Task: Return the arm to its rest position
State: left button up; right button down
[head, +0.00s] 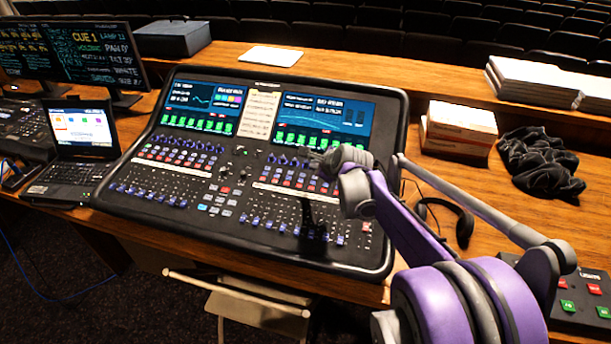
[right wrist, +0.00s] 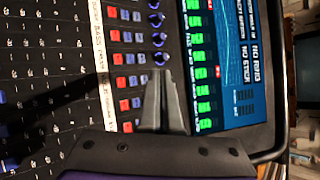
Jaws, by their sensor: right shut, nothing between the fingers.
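My right arm reaches in from the lower right of the head view. Its gripper (head: 318,160) is over the right half of the mixing desk (head: 235,190), near the knob row below the right screen (head: 325,122). In the right wrist view the two grey fingers (right wrist: 165,85) are together with nothing between them. Knobs and red and blue buttons (right wrist: 122,60) lie beyond the fingertips, with the green-barred screen (right wrist: 235,60) beside them. I cannot tell whether the fingertips touch the desk. My left gripper does not show.
A laptop (head: 78,145) and a monitor (head: 90,52) stand at the left. Headphones (head: 462,222), boxes (head: 458,130), a black cloth (head: 540,165) and a button box (head: 580,298) lie on the right. A folding chair (head: 255,308) is below the front edge.

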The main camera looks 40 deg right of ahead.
jog(key=s+a+f+n+g+y, duration=0.1)
jog(key=s+a+n, duration=0.4)
jog(key=a+n, duration=0.3)
jog(key=s+a+f+n+g+y, duration=0.1)
jog(key=s+a+n, duration=0.5)
jog(key=a, duration=0.4)
jog(key=s+a+f+n+g, duration=0.1)
jog(key=s+a+f+n, duration=0.2)
jog(key=s+n, duration=0.4)
jog(key=s+a+f+n+g, duration=0.1)
jog(key=s+a+f+n, duration=0.2)
jog(key=s+n, duration=0.4)
jog(key=shift+s+a+f+n, duration=0.15)
jog(key=shift+a+f+n, duration=0.15)
jog(key=shift+a, duration=0.4)
